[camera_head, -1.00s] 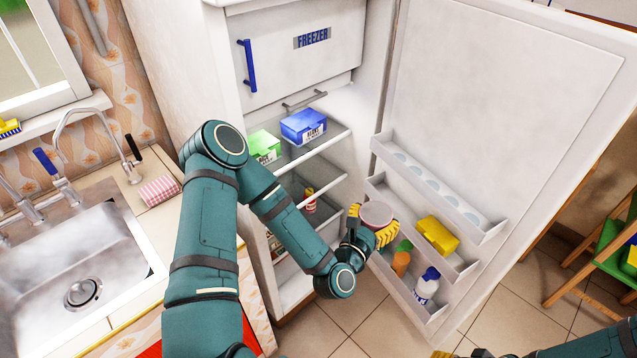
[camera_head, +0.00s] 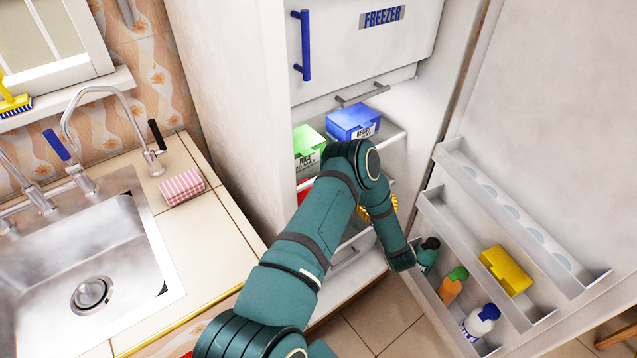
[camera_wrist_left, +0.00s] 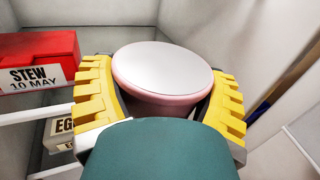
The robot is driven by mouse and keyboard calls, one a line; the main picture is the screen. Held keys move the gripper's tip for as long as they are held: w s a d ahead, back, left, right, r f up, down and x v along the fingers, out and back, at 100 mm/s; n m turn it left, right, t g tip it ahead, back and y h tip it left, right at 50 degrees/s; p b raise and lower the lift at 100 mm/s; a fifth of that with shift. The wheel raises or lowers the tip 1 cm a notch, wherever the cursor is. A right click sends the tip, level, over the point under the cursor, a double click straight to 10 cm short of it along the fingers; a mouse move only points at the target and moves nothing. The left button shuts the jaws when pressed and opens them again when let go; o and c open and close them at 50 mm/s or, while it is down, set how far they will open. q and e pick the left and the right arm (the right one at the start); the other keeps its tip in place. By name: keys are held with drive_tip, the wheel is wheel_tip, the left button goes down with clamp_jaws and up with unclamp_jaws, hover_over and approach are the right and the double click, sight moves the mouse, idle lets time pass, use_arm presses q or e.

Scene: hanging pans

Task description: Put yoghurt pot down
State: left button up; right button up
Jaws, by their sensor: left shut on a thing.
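The yoghurt pot (camera_wrist_left: 163,72) is pink with a pale round lid and stands about upright in the left wrist view. My left gripper (camera_wrist_left: 165,92) is shut on its sides with ribbed yellow fingers. In the head view only a little of those fingers (camera_head: 380,208) shows, inside the open fridge below the upper shelf. My own arm hides the pot there. What lies directly under the pot is hidden, so I cannot tell whether it touches a shelf. My right gripper is not in view.
A red STEW box (camera_wrist_left: 38,62) and a pale box marked EG (camera_wrist_left: 58,135) are left of the pot. A green box (camera_head: 307,146) and a blue box (camera_head: 354,121) sit on the upper shelf. The open door's racks (camera_head: 525,240) hold bottles and a yellow box (camera_head: 506,270).

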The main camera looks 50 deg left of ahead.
use_arm(q)
drive_tip(key=shift+w+a, duration=0.15)
drive_tip(key=shift+a, duration=0.25)
drive_tip(key=b+x, duration=0.3)
drive_tip(key=x, duration=1.4)
drive_tip(key=shift+a+f, duration=0.1)
drive_tip(key=shift+a, duration=0.2)
wheel_tip(320, 180, down, 4)
drive_tip(key=shift+a+r+b, duration=0.1)
drive_tip(key=shift+r+b, duration=0.05)
drive_tip(key=shift+b, duration=0.35)
drive_tip(key=shift+r, duration=0.15)
drive_tip(key=o, duration=1.2)
drive_tip(key=shift+f, duration=0.2)
drive_tip(key=shift+r, duration=0.1)
